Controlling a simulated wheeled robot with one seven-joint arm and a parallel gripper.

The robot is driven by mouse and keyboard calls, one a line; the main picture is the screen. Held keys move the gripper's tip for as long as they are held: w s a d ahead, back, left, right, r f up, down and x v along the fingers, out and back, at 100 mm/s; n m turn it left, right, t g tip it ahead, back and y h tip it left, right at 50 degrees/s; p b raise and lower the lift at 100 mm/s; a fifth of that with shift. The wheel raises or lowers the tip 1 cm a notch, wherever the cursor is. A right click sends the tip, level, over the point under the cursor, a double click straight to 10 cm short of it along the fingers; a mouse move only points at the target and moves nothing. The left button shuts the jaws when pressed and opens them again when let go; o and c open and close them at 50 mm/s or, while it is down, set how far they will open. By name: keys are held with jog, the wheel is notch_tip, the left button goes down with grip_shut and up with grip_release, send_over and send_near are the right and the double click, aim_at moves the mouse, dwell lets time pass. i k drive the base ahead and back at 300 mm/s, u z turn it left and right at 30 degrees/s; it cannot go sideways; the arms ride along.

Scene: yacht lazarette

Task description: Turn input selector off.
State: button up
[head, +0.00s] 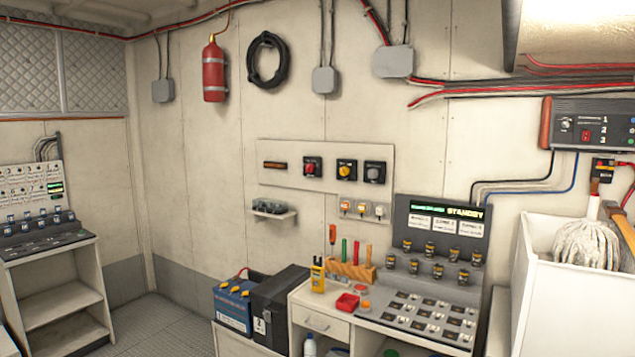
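A pale wall panel (325,182) in the head view carries three rotary switches: one with a red knob (312,167), one with a yellow knob (346,169) and one with a dark grey knob (375,173). A dark bar with an orange-brown face (275,165) sits left of them. A dark grey unit (590,124) on the right wall has a small knob (565,124), a red digit display and numbers 1, 2, 3. Labels are too small to read, so I cannot tell which control is the input selector or its setting. My gripper is not in view.
Below the panel stand a cabinet with a drawer (320,323) and a console (440,240) reading STANDBY. A blue battery (233,305) and black box (280,305) sit left of it. A white bin (540,290) with a mop stands right. Floor is clear left of centre.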

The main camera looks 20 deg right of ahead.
aim_at(372, 173)
jog(key=z, duration=0.85)
jog(key=i, duration=1.95)
jog(key=u, duration=0.65)
